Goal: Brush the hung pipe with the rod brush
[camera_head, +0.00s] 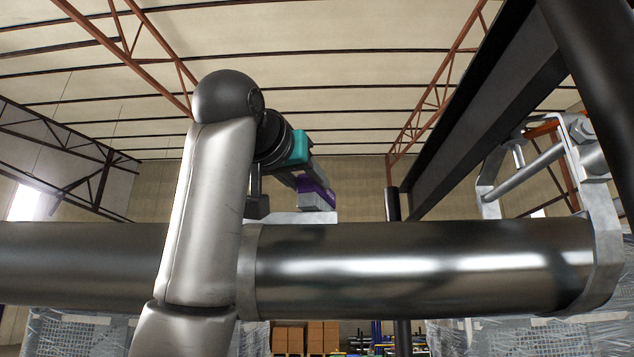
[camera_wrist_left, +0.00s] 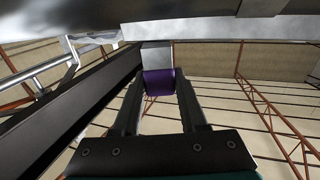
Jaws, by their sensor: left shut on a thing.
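The hung pipe (camera_head: 420,265) is a shiny dark metal cylinder lying level across the head view, partly hidden by my left arm. My left gripper (camera_head: 310,190) is behind and just above the pipe, and it also shows in the left wrist view (camera_wrist_left: 160,80). It is shut on the purple grip of the rod brush (camera_head: 316,194), whose purple part sits between the fingers in the wrist view (camera_wrist_left: 163,82). A pale grey strip (camera_head: 290,217), seemingly the brush's head, lies along the pipe's upper edge; I cannot tell whether it touches. My right gripper is not in view.
A grey metal hanger (camera_head: 602,225) wraps the pipe's right end. A dark beam (camera_head: 490,110) slopes overhead at the right. A dark post (camera_head: 391,205) stands behind the pipe. Stacked boxes (camera_head: 305,338) are far behind, below it. Open air lies above the pipe's middle.

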